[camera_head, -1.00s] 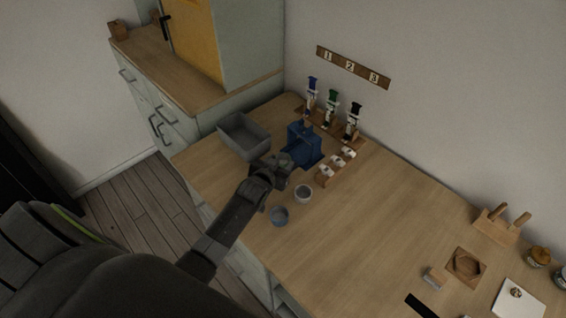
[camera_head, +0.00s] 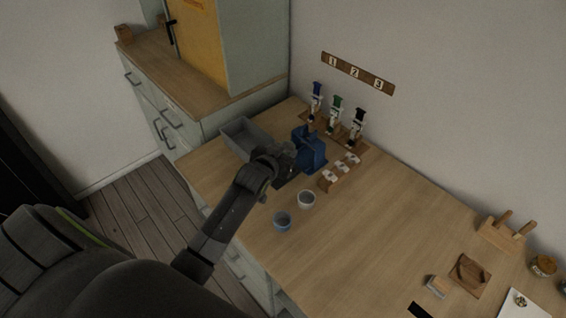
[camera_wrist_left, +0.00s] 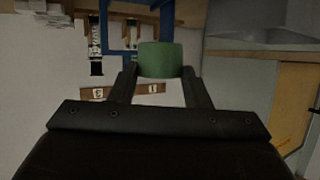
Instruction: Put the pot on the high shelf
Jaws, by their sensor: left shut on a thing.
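I cannot tell whether this cylinder is the pot. In the head view the gripper hides it. A white cup (camera_head: 306,199) and a blue-grey cup (camera_head: 283,220) stand on the counter in front of the gripper. I cannot make out a high shelf for certain. My right gripper is not in view.
The blue stand (camera_head: 312,150) is close behind the gripper. Coloured tools (camera_head: 337,108) stand under a numbered wall board (camera_head: 357,73). A tall cabinet with a yellow door (camera_head: 200,45) rises at the back left. The middle counter is clear.

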